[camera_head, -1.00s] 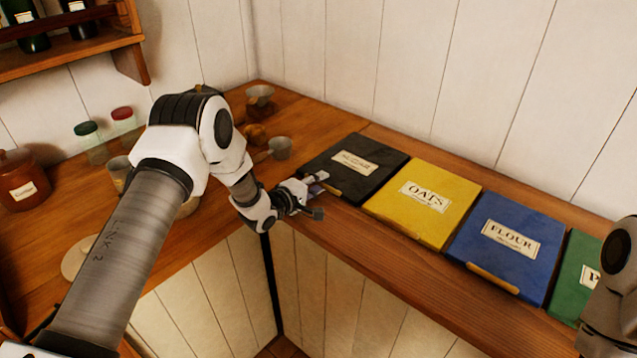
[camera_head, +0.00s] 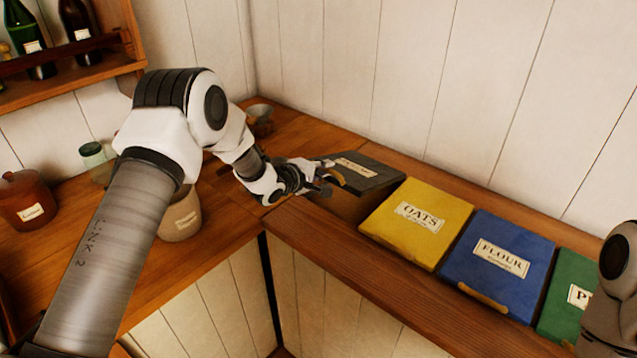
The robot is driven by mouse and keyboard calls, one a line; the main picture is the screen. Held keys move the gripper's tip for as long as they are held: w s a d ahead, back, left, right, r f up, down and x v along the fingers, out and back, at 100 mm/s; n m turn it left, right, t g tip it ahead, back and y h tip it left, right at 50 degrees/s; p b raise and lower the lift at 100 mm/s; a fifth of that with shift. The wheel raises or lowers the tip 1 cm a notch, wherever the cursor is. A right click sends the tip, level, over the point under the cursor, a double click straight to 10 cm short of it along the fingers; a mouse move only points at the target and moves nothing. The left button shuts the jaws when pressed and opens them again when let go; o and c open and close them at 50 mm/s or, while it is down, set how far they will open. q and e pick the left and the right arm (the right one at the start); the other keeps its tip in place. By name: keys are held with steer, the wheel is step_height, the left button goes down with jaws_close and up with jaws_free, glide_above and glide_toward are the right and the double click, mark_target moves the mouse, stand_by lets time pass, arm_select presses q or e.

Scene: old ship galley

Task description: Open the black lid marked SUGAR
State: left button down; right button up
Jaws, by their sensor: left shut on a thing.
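The black lid (camera_head: 372,175) with a pale label is at the left end of the row of lids on the counter. Its front edge is raised and it tilts up toward the back. Its label is too foreshortened to read. My left gripper (camera_head: 328,178) is shut at the lid's front edge, on its wooden handle (camera_head: 355,177). The fingers partly hide the handle and the lid's left side. My right gripper is out of view; only part of my right arm shows at the right edge.
The yellow OATS lid (camera_head: 418,223), blue FLOUR lid (camera_head: 498,262) and a green lid (camera_head: 569,292) lie shut to the right. A tan jar (camera_head: 181,215), brown pot (camera_head: 27,200) and metal cup (camera_head: 260,117) stand on the left counter. A bottle shelf (camera_head: 70,60) hangs upper left.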

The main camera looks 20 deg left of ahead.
arm_select(q)
steer(key=w+d+r+p, duration=0.1)
steer(key=w+r+p, duration=0.2)
steer(key=r, duration=0.4)
steer(key=shift+w+d+r, duration=0.15)
steer(key=shift+w+d, duration=0.2)
steer(key=shift+w, duration=0.5)
steer(key=c, duration=1.2)
jaws_free()
